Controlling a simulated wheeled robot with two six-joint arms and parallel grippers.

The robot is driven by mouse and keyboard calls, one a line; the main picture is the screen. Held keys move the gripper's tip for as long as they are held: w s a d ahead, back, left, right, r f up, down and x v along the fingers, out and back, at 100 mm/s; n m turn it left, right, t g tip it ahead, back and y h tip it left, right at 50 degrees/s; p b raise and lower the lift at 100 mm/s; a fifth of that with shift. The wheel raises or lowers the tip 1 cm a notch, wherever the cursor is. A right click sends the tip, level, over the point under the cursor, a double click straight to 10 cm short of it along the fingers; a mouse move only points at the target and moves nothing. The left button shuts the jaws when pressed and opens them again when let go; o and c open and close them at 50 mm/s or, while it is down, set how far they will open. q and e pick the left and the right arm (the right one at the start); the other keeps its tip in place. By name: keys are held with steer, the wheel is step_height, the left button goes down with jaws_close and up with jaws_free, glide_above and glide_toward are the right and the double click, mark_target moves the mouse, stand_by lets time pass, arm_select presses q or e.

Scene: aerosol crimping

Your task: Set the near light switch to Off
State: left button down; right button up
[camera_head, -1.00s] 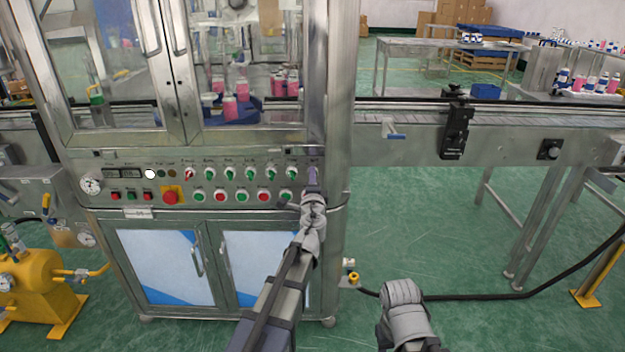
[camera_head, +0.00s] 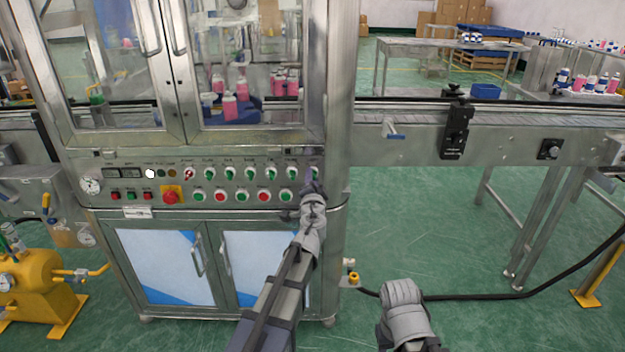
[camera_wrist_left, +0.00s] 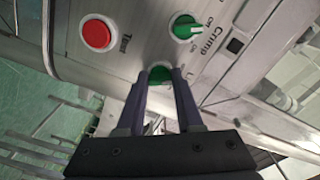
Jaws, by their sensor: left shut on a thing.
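The light switch is a green rotary knob at the right end of the upper switch row, and it shows in the left wrist view (camera_wrist_left: 160,73). Its label is mostly hidden, with only an "L" showing. My left gripper (camera_head: 311,180) is at this knob, and in the wrist view its two dark fingers (camera_wrist_left: 161,82) are shut on the knob from both sides. The fingers hide the knob's handle, so I cannot tell its setting. My right gripper is not clearly seen; only the grey right arm (camera_head: 404,315) shows low in the head view.
A green "Crimp" knob (camera_wrist_left: 187,27) with Off and On marks is beside the light switch. A red emergency button (camera_head: 171,195) is further left on the panel. A conveyor (camera_head: 500,120) runs right.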

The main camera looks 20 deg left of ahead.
stand_by(0.3)
arm_select(q)
steer(key=c, duration=0.6)
jaws_free()
steer(key=shift+o, duration=0.2)
steer(key=v, duration=0.7)
steer(key=shift+s, duration=0.4)
steer(key=shift+d+r, duration=0.1)
steer(key=shift+d, duration=0.05)
